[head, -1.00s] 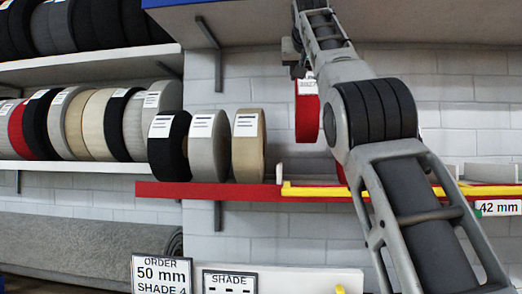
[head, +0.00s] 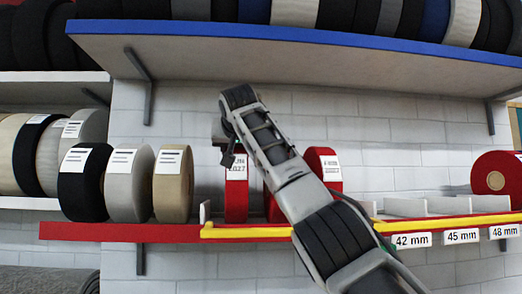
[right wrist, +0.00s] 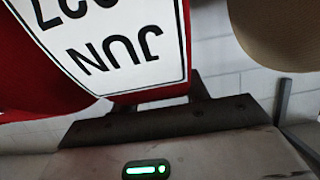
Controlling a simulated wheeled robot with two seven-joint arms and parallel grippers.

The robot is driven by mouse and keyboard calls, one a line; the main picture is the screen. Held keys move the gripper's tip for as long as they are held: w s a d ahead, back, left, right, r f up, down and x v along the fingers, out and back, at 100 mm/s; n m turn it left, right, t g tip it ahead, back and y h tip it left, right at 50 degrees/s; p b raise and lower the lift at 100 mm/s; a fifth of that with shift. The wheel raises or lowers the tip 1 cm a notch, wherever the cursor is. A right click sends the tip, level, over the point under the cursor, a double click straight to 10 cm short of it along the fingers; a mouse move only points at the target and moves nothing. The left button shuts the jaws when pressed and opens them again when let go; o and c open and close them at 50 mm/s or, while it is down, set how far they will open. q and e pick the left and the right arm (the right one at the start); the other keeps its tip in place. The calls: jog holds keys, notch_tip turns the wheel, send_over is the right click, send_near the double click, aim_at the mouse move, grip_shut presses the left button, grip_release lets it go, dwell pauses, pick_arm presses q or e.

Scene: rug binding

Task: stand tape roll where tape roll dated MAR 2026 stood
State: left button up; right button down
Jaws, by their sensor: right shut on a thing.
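My right gripper (head: 231,153) is shut on a red tape roll (head: 236,198) from above. The roll is upright, low at the left end of the yellow-edged rack (head: 245,232); whether it touches the rack floor I cannot tell. Its white label (right wrist: 110,40) appears upside down in the right wrist view and reads JUN with a year ending in 27. Another red roll (head: 322,163) with a white label stands further right, partly behind my right arm, and some red shows between the two. No MAR 2026 label is readable. My left gripper is not in view.
Black (head: 84,185), grey (head: 129,185) and tan (head: 172,185) rolls stand left of the rack. A white divider (head: 205,212) lies between. White empty slots (head: 405,207) and a large red roll (head: 494,175) are to the right. A blue-edged shelf (head: 300,37) hangs above.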

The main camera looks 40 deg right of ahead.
jog(key=shift+a, duration=0.1)
jog(key=shift+a+r, duration=0.15)
jog(key=shift+a, duration=0.1)
jog(key=shift+d+f, duration=0.1)
jog(key=shift+f, duration=0.2)
jog(key=c, duration=0.7)
grip_release()
jog(key=shift+d, duration=0.1)
